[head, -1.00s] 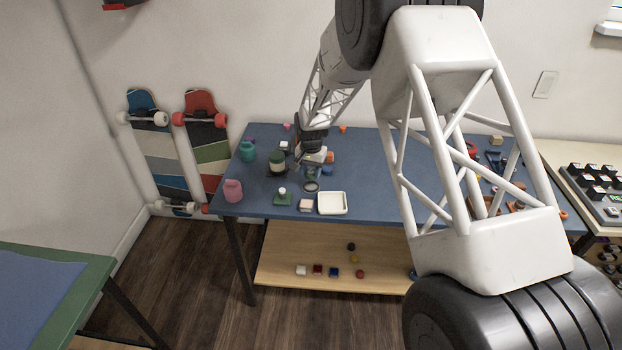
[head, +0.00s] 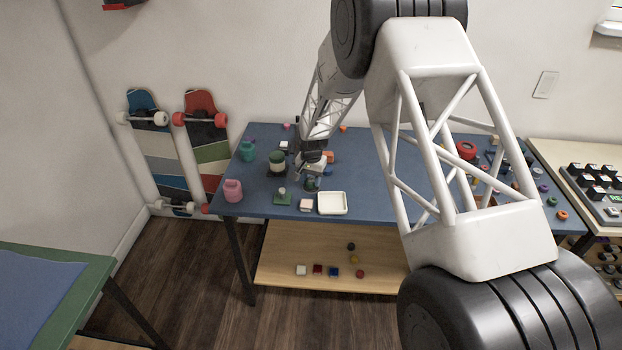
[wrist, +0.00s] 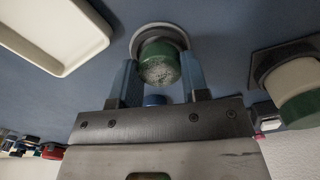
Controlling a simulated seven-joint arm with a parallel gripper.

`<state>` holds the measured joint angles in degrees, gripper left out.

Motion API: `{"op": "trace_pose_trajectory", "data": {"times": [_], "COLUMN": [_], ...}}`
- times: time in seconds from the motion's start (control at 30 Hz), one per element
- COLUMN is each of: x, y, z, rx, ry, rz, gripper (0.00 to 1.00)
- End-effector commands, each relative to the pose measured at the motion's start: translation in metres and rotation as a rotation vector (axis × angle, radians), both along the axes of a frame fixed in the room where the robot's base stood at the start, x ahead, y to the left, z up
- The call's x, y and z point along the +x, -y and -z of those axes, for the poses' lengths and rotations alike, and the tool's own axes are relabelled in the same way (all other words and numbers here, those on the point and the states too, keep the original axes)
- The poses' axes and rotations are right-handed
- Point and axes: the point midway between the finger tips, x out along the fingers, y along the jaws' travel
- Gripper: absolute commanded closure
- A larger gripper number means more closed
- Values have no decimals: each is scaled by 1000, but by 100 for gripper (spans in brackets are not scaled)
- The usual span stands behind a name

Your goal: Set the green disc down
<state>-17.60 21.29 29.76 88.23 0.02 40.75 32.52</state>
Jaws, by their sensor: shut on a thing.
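My gripper (wrist: 160,85) is shut on the green disc (wrist: 160,66), which sits between its two blue fingers in the wrist view. A grey-white round ring or base (wrist: 138,38) on the blue table shows just behind the disc. From this angle I cannot tell whether the disc touches it. In the head view my gripper (head: 310,178) is low over the table's left half, and the disc shows only as a small dark-green patch there.
A cream tray (head: 332,211) lies close by on the blue table (head: 385,180). A green-and-white jar (head: 277,160) stands behind, left of the gripper.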

Motion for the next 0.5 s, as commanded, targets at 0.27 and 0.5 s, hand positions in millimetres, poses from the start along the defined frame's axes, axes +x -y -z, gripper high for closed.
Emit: {"op": "trace_pose_trajectory", "data": {"times": [0.27, 0.5], "x": [0, 0], "y": [0, 0], "z": [6, 9], "rx": [0, 0], "ry": [0, 0], "rz": [0, 0], "gripper": [84, 84]}}
